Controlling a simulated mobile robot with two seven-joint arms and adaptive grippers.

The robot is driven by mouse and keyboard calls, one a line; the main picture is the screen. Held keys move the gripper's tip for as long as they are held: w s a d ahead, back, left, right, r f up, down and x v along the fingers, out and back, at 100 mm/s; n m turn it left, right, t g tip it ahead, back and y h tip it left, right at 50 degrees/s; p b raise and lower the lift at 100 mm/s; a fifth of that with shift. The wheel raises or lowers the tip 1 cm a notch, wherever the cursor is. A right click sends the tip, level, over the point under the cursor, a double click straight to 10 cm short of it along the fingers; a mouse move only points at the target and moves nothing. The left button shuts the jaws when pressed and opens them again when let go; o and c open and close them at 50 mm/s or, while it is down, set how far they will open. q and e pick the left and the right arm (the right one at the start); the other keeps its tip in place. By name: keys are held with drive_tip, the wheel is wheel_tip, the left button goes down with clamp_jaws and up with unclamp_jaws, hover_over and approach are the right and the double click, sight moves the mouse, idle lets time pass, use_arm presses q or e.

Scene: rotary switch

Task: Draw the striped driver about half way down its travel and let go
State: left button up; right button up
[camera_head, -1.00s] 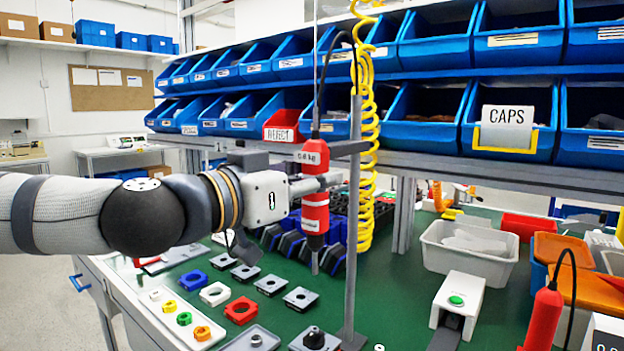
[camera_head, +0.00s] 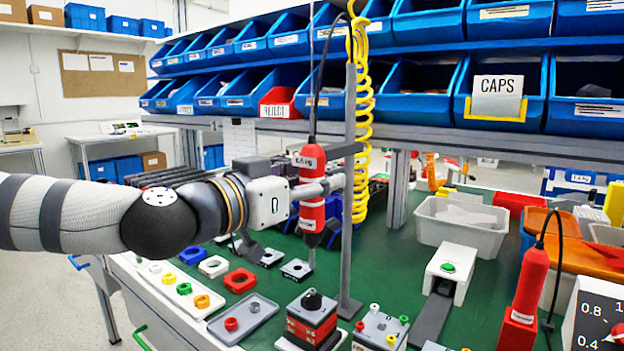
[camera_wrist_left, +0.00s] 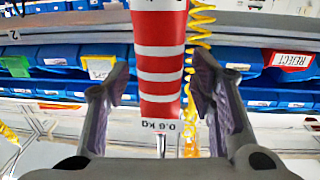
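The striped driver (camera_head: 311,219), red with white bands and a 0.6 kg label, hangs upright on a cable beside a grey post (camera_head: 350,240). Its thin bit points down above the green bench. My left gripper (camera_head: 322,187) is level with the driver's middle in the head view. In the left wrist view my left gripper (camera_wrist_left: 160,92) has one finger on each side of the driver (camera_wrist_left: 160,60). A gap shows by the left finger; the right finger is very close to the driver, and contact there is unclear. My right gripper is not in view.
A yellow coiled hose (camera_head: 362,120) hangs just behind the post. A plain red tool (camera_head: 528,285) stands at the right.

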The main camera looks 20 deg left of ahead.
use_arm(q)
drive_tip(key=v, duration=1.2)
